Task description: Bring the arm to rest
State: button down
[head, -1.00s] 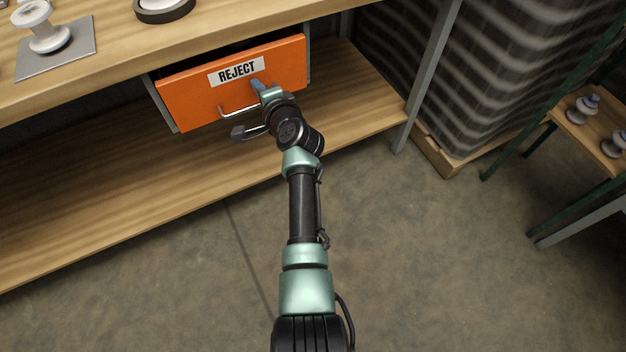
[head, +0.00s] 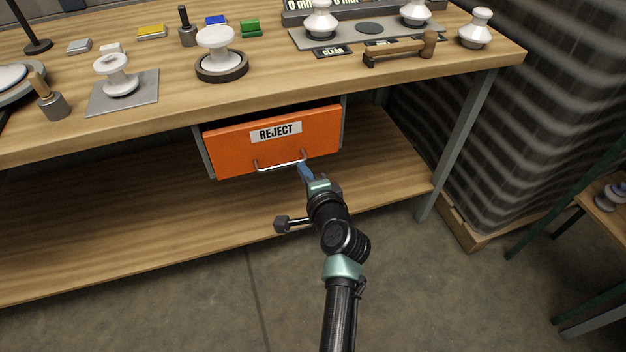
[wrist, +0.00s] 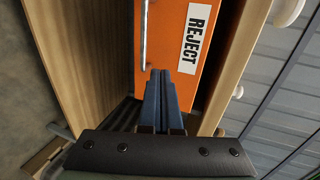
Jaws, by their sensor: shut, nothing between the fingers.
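My gripper (head: 304,172) is in front of the orange REJECT drawer (head: 235,146), near the right end of its silver handle (head: 280,166). In the wrist view the blue fingers (wrist: 165,88) are together with nothing between them. There the drawer front (wrist: 172,30) lies beyond the fingertips, with the handle (wrist: 144,35) just left of them. I cannot tell whether the fingertips touch the handle. The drawer sits under the bench top, and a narrow dark gap shows above its front. My arm stretches up from the bottom of the head view.
The wooden bench top (head: 290,82) carries white insulators, a hammer (head: 400,48) and small coloured blocks. A lower shelf (head: 120,215) runs below the drawer. A bench leg (head: 455,150) and a dark ribbed stack (head: 540,110) stand to the right. The floor in front is clear.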

jog(key=v, duration=0.5)
notch_tip(320, 180, up, 28)
jog(key=n+t+h, duration=0.1)
jog(key=n+t, duration=0.5)
jog(key=n, duration=0.2)
jog(key=s+r+n+t+h+p, duration=0.1)
jog(key=s+r+n+t, duration=0.15)
jog(key=s+r, duration=0.6)
jog(key=s+r+n+t+h+p, duration=0.1)
jog(key=s+r+n+t, duration=0.3)
jog(key=r, duration=0.8)
jog(key=s+r+t+h+p, duration=0.1)
jog(key=s+r+t, duration=0.1)
jog(key=s+r, duration=0.65)
notch_tip(320, 180, up, 17)
jog(key=w+p, duration=0.1)
jog(key=p, duration=1.4)
jog(key=shift+w+g+p, duration=0.35)
jog(key=shift+f, duration=0.15)
